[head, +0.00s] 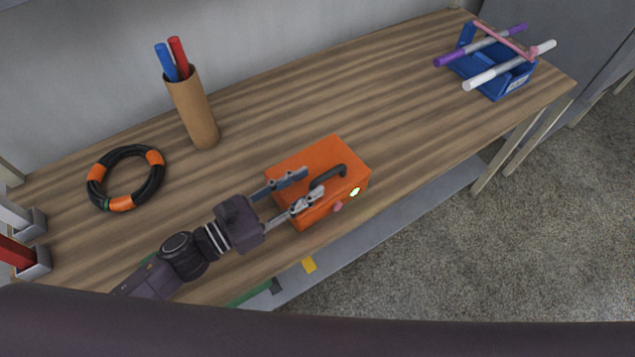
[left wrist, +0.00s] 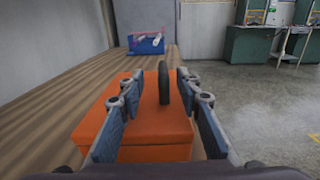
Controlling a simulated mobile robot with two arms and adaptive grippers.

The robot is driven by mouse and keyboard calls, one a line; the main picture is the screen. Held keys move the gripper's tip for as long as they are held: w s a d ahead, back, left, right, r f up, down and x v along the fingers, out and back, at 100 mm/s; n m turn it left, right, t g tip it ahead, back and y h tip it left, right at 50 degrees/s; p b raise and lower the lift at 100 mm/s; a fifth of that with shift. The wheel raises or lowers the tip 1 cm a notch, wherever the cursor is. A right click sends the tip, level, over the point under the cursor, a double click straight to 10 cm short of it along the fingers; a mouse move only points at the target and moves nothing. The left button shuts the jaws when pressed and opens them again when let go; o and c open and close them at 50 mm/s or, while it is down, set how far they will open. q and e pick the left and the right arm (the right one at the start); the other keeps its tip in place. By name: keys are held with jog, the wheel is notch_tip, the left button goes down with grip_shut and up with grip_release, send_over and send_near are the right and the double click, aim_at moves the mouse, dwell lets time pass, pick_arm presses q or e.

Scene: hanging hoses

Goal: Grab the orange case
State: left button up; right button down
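The orange case (head: 325,157) sits on the wooden table near its front edge, with a dark handle (head: 328,177) on top. My left gripper (head: 306,188) is open over the case, with its fingers on either side of the handle. In the left wrist view, the case (left wrist: 140,120) lies below the open fingers (left wrist: 163,88), and the handle (left wrist: 163,82) stands between them with gaps on both sides. Whether the fingers touch the case top is hard to tell. My right gripper does not show in either view.
A black and orange ring (head: 125,150) lies on the table (head: 370,90) at left. A blue bin (head: 510,80) with pens is at the far right.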

aim_at(318, 181)
pick_arm(q)
jog(key=shift+w+d+r, duration=0.15)
jog(key=shift+w+d, duration=0.05)
jog(key=shift+d, duration=0.2)
jog(key=p+x, duration=0.1)
jog(key=x, duration=0.1)
jog(key=p+x, duration=0.1)
jog(key=x, duration=0.1)
jog(key=shift+w+d+f, duration=0.1)
jog(key=shift+d+f, duration=0.1)
jog(key=shift+d, duration=0.1)
jog(key=shift+w+d+f, duration=0.1)
jog(key=shift+w+d, duration=0.1)
jog(key=shift+d, duration=0.1)
grip_shut()
